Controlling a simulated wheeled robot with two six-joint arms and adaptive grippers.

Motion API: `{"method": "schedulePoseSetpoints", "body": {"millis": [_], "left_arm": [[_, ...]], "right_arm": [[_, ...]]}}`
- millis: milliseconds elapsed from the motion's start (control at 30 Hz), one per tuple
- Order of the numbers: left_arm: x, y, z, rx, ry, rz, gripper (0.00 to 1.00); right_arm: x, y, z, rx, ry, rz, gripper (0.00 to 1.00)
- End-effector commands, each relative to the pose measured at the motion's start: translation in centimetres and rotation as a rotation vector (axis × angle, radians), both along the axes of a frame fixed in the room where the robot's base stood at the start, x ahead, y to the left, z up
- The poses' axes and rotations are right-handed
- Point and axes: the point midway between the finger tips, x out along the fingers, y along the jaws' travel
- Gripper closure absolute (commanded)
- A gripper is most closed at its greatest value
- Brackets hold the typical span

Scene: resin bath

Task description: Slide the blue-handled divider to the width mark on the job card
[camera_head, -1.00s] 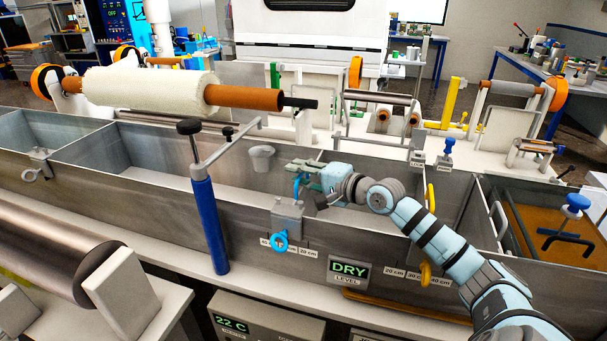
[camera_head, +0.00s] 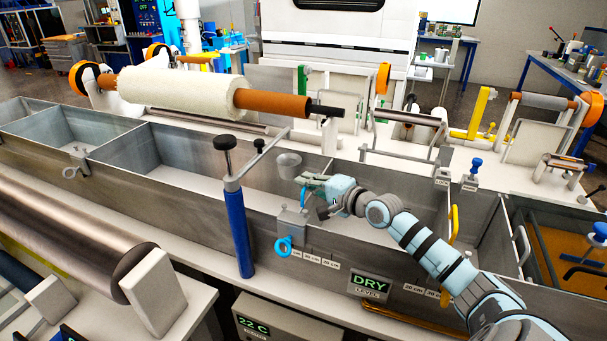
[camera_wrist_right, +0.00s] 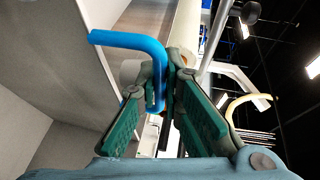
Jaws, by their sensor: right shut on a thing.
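The blue handle (camera_head: 303,196) of the divider stands at the bath's near wall, above a grey clamp block (camera_head: 291,222) with a blue ring (camera_head: 284,246). My right gripper (camera_head: 308,180) is shut on the blue handle. In the right wrist view the bent blue handle (camera_wrist_right: 130,41) runs down between the green fingers (camera_wrist_right: 163,105). The divider's panel is hard to make out. I cannot see a job card. My left gripper is out of view.
A blue post (camera_head: 239,232) with a black knob and arm stands left of the clamp. A grey cup (camera_head: 288,165) lies beyond the gripper. A yellow handle (camera_head: 454,225) is farther right on the bath. The level display (camera_head: 370,286) reads DRY.

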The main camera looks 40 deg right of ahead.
Motion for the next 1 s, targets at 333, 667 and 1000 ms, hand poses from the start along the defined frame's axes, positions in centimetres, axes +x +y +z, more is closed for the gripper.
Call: {"method": "schedulePoseSetpoints", "body": {"millis": [333,667,1000], "left_arm": [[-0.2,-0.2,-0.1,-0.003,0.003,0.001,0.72],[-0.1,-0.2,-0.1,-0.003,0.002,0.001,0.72],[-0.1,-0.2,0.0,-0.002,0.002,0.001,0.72]], "right_arm": [[0.2,0.2,0.2,0.005,-0.009,0.001,0.83],[0.1,0.1,0.2,0.003,-0.008,0.0,0.72],[0.3,0.2,6.5,-0.002,-0.02,0.003,0.55]]}}
